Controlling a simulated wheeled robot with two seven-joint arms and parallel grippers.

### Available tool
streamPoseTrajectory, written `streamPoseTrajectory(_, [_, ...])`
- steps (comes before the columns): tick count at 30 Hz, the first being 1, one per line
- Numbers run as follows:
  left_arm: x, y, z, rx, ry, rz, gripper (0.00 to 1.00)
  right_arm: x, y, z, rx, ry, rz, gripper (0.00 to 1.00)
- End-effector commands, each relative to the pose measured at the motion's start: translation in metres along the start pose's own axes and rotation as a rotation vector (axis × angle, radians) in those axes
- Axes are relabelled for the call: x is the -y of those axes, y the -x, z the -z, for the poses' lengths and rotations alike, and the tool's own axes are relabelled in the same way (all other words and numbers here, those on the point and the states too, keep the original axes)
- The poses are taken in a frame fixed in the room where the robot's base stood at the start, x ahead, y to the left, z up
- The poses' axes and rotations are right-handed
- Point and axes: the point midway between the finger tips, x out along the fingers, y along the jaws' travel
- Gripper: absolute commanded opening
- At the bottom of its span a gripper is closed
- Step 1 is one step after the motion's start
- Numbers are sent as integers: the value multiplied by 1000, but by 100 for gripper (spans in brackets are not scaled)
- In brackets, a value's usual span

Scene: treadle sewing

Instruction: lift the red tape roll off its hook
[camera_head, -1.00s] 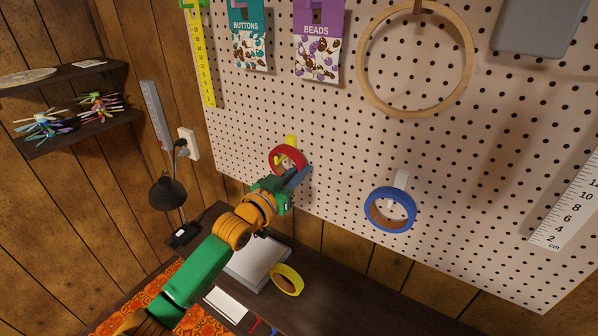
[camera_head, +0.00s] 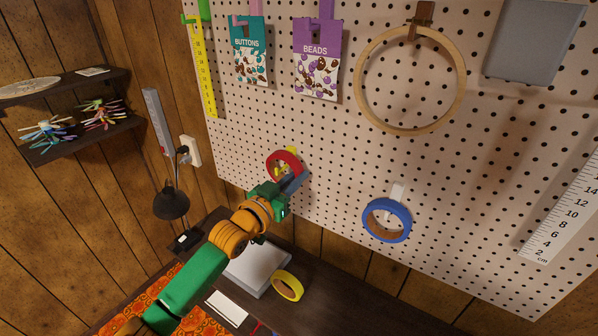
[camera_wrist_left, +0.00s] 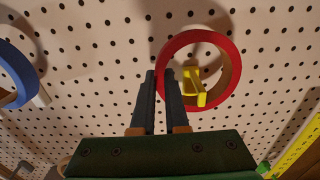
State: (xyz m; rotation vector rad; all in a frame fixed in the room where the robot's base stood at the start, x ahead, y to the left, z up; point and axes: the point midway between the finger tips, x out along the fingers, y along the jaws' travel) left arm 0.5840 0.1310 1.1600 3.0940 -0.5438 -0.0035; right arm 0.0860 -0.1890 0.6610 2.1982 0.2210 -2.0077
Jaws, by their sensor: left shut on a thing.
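The red tape roll (camera_head: 271,161) is at the lower left part of the pegboard. My left gripper (camera_head: 294,181) is shut on the wall of its ring, on the ring's right side in the head view. In the left wrist view the dark fingers (camera_wrist_left: 161,85) are close together at the edge of the red roll (camera_wrist_left: 234,65). The yellow hook (camera_wrist_left: 193,88) still passes through the roll's hole, and its arm shows inside the ring in the head view (camera_head: 279,171). My right gripper is not in view.
A blue tape roll (camera_head: 371,222) hangs on a white hook to the right. A wooden hoop (camera_head: 361,88) and bead packet (camera_head: 317,72) hang above. A yellow tape roll (camera_head: 288,287) lies on the dark table below. A black lamp (camera_head: 171,203) stands at left.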

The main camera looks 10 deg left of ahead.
Motion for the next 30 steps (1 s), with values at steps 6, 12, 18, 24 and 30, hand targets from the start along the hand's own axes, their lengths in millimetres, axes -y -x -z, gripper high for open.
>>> streamPoseTrajectory(6, [0,16,3,1,0,-1,0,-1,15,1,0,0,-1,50])
streamPoseTrajectory(12, [0,30,2,-1,-1,0,0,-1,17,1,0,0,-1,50])
streamPoseTrajectory(18, [0,44,1,-1,0,0,0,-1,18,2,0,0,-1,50])
streamPoseTrajectory(24, [0,58,0,0,0,0,0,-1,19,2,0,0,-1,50])
streamPoseTrajectory(30, [0,72,0,0,0,0,0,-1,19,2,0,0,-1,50])
